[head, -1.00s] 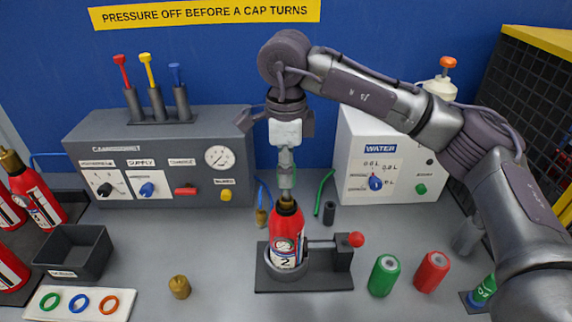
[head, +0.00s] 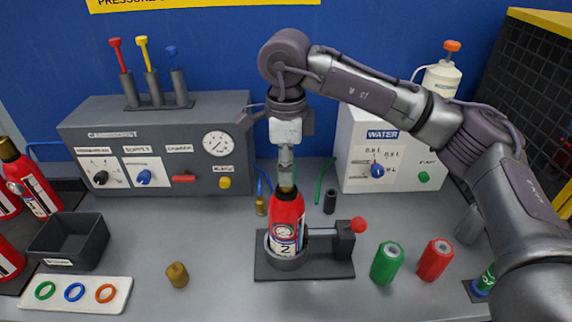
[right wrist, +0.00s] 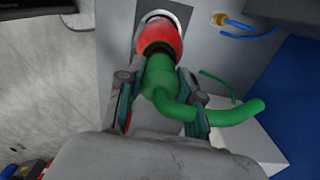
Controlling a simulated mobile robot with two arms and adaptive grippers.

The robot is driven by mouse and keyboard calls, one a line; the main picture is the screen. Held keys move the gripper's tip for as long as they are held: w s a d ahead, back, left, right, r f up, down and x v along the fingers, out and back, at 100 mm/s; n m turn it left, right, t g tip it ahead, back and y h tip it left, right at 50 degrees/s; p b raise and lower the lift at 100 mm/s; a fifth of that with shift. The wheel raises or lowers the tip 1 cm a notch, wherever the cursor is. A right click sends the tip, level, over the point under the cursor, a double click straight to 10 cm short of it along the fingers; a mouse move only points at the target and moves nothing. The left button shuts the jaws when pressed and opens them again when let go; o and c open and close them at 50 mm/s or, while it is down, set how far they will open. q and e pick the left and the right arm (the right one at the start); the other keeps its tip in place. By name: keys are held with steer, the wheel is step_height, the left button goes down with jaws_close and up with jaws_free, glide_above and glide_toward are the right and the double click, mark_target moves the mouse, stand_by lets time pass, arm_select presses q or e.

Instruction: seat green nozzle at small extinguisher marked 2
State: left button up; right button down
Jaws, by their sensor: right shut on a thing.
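The small red extinguisher marked 2 (head: 286,222) stands upright in a dark holder (head: 335,268) with a clamp and red knob. My right gripper (head: 286,172) is directly above it, pointing down, and is shut on the green nozzle. The nozzle (right wrist: 160,72) shows best in the right wrist view, between the fingers (right wrist: 160,98), with a curved green tail to the right. Its lower end meets or nearly meets the extinguisher's neck (right wrist: 158,47); whether it is seated cannot be told. In the head view the fingers mostly hide it. My left gripper is out of view.
A brass cap (head: 177,275) stands left of the holder. Green (head: 387,264) and red (head: 435,260) cylinders stand to its right. A gauge panel (head: 160,150) and WATER box (head: 385,150) stand behind. A ring tray (head: 122,300) and dark bin (head: 70,240) are at left.

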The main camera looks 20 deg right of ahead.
steer(key=c, duration=0.7)
jaws_free()
steer(key=shift+r, duration=0.1)
step_height(320, 180, up, 12)
steer(key=shift+f, duration=0.1)
